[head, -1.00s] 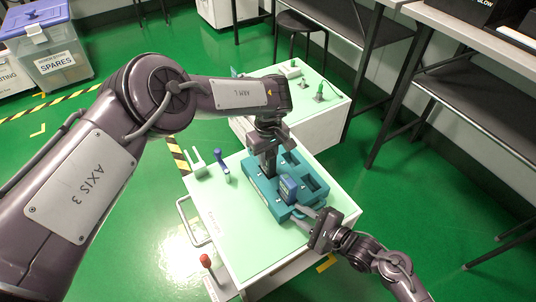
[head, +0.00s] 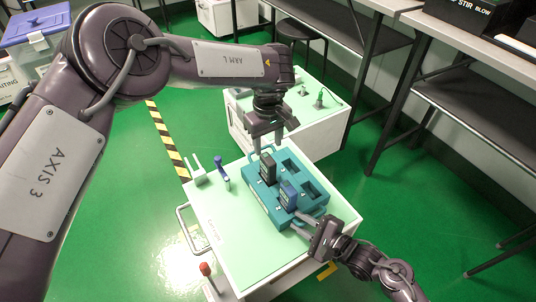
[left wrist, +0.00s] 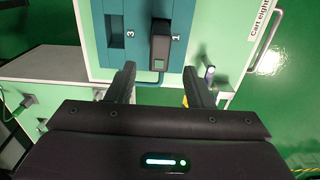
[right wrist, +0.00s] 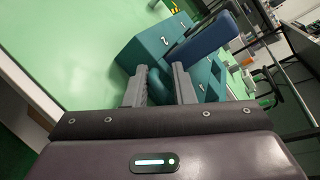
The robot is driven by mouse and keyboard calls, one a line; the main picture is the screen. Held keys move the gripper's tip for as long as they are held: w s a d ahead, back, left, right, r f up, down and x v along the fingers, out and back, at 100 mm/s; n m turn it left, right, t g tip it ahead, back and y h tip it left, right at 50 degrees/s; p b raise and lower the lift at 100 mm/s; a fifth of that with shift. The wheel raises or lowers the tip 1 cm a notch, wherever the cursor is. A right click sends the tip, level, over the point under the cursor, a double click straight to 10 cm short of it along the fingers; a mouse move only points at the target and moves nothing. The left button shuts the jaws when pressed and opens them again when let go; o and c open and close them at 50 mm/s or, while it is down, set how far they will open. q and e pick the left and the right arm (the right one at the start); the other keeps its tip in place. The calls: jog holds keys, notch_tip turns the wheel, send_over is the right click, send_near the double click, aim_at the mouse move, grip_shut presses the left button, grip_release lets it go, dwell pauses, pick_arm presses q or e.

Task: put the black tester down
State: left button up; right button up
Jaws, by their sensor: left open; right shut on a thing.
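The black tester (head: 267,168) stands upright in a far-left slot of the teal holder (head: 262,190). It also shows in the left wrist view (left wrist: 161,45), seen from above. My left gripper (head: 266,137) is open and empty, above and just beyond the black tester, apart from it. In the left wrist view its fingers (left wrist: 158,78) are spread with nothing between them. My right gripper (head: 306,222) is at the holder's near end, shut on the holder's teal handle (right wrist: 158,86). A blue tester (head: 288,194) stands in a nearer slot of the holder.
The holder sits on a pale green cart top (head: 225,230). Its two right-hand slots look empty. A blue-handled item (head: 221,170) and a white forked stand (head: 196,172) are at the left. A second cart (head: 318,112) stands behind. The cart's left front is clear.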

pick_arm(q)
jog(key=shift+r, duration=1.65)
pick_arm(e)
jog(key=shift+s+f, duration=0.1)
jog(key=shift+f, duration=0.15)
jog(key=o, duration=1)
jog(key=shift+o, duration=0.2)
jog(key=shift+r, duration=0.1)
jog(key=shift+d, duration=0.1)
